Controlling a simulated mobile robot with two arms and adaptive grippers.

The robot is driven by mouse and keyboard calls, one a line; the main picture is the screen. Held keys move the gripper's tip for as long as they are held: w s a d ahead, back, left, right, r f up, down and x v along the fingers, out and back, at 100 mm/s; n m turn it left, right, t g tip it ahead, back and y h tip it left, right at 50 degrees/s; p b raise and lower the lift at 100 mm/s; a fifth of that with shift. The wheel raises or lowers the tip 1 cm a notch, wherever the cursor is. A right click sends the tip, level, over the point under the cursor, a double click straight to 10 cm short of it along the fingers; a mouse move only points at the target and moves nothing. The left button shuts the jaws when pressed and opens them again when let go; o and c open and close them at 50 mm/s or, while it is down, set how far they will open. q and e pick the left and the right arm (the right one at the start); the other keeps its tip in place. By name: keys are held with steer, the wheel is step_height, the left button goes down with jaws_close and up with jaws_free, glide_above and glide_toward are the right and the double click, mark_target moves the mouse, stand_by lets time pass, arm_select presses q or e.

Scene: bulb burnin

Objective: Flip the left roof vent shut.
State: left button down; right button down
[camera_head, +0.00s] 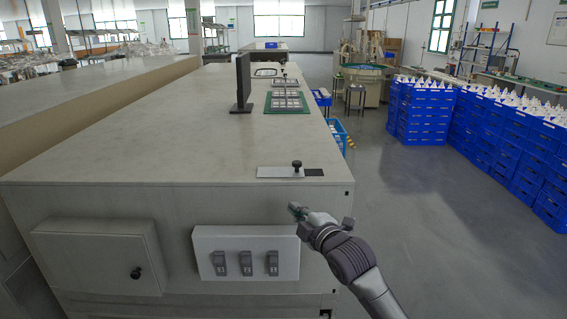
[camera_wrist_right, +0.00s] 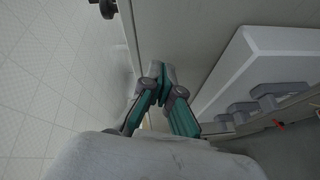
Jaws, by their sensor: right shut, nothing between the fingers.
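I cannot make out for sure which part is the left roof vent. On the bench's top, near its front right corner, lies a pale flat plate (camera_head: 275,172) with an upright black knob (camera_head: 297,167) and a dark rectangular patch (camera_head: 314,172) at its right end. A dark knob (camera_wrist_right: 105,8) also shows at the top edge of the right wrist view. My right gripper (camera_head: 295,210) is shut and empty, just in front of the bench's front face and below the plate, apart from it. Its closed fingertips show in the right wrist view (camera_wrist_right: 157,70). My left gripper is out of view.
A pale switch box (camera_head: 247,236) with three grey switches sits on the front face; it also shows in the wrist view (camera_wrist_right: 270,62). A cabinet door (camera_head: 95,258) with a black knob is to its left. A monitor (camera_head: 242,82) stands farther back. Blue crates (camera_head: 420,110) stand right.

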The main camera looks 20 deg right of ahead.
steer(key=n+t, duration=0.1)
steer(key=n, duration=0.1)
glide_toward(290, 175)
steer(key=a+r, duration=0.3)
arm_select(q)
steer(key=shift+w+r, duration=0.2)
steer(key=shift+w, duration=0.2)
arm_select(e)
steer(key=shift+w+a+y, duration=0.1)
steer(key=shift+a+y, duration=0.05)
steer(key=shift+y, duration=0.25)
